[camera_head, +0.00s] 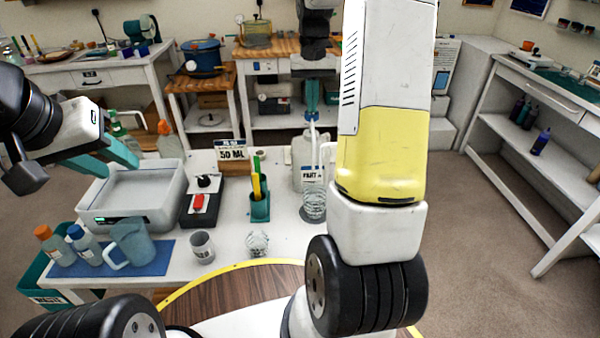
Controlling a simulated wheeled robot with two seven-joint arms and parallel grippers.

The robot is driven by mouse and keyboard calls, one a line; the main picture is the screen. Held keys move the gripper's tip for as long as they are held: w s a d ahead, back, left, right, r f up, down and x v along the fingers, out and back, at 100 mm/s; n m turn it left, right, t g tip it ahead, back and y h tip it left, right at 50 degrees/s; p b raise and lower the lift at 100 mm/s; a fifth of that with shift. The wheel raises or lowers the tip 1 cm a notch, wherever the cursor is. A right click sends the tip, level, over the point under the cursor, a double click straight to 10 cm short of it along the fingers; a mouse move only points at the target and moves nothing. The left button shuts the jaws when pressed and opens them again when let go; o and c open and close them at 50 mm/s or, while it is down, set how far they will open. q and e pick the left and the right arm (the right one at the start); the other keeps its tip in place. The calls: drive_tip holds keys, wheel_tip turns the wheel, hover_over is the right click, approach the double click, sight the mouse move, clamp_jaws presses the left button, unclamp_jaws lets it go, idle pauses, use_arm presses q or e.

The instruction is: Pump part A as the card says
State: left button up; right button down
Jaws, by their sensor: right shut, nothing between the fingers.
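The card (231,153) reads "50 ML" and stands on a wooden block at the back of the white bench. A white pump bottle (302,152) stands right of it, with a label (312,176) that seems to read "PART A". A clear ribbed cup (314,207) stands in front of the bottle, near its spout. My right gripper (312,104) is shut and empty, its teal fingers pointing down at the pump top; whether they touch is unclear. My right arm hides the area right of the bottle. My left gripper (115,160) is open and empty above the grey tray machine.
The tray machine (128,190) stands at the bench's left. A blue mat (160,262) holds small bottles (82,245) and a jug (134,245). A teal holder (260,209) with sticks stands mid-bench. Two cups (202,247) (258,244) stand at the front edge.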

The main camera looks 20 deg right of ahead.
drive_tip(key=shift+f, duration=1.5)
drive_tip(key=shift+r, duration=0.15)
drive_tip(key=shift+r, duration=1.8)
drive_tip(key=shift+f, duration=1.65)
drive_tip(key=shift+r, duration=1.65)
drive_tip(key=shift+f, duration=0.7)
drive_tip(key=shift+r, duration=0.75)
